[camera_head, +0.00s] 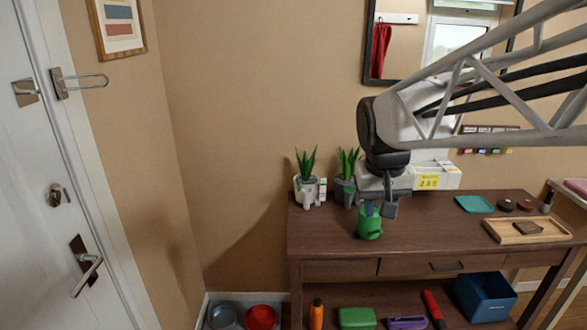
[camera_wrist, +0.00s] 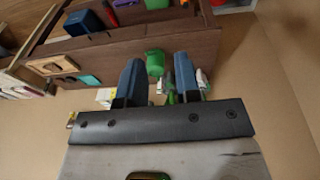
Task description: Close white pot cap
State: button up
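A white pot (camera_head: 307,192) with a spiky green plant stands at the left end of the brown table (camera_head: 420,232) in the head view. I cannot make out a separate cap on it. My gripper (camera_head: 379,209) hangs over the table, to the right of the white pot and apart from it. In the wrist view my gripper (camera_wrist: 158,62) has its two blue-grey fingers spread. A green watering can (camera_head: 369,222) is just below the fingers in the head view. It also shows between the fingers in the wrist view (camera_wrist: 155,66), and I see no grip on it.
A grey pot (camera_head: 345,193) with a similar plant stands between the white pot and my gripper. A white box (camera_head: 436,177) with a yellow label is behind the gripper. The table's front middle is clear.

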jog(key=w+a, duration=0.3)
jog(key=w, duration=1.3)
jog(key=g+h, duration=0.2)
jog(key=h, duration=0.1)
send_near(298, 186)
jog(key=shift+s+d+f, duration=0.1)
jog(key=shift+s+f, duration=0.4)
jog(key=shift+f, duration=0.05)
jog(key=shift+f, duration=0.1)
jog(key=shift+x, duration=3.8)
jog(key=shift+w, duration=0.1)
grip_shut()
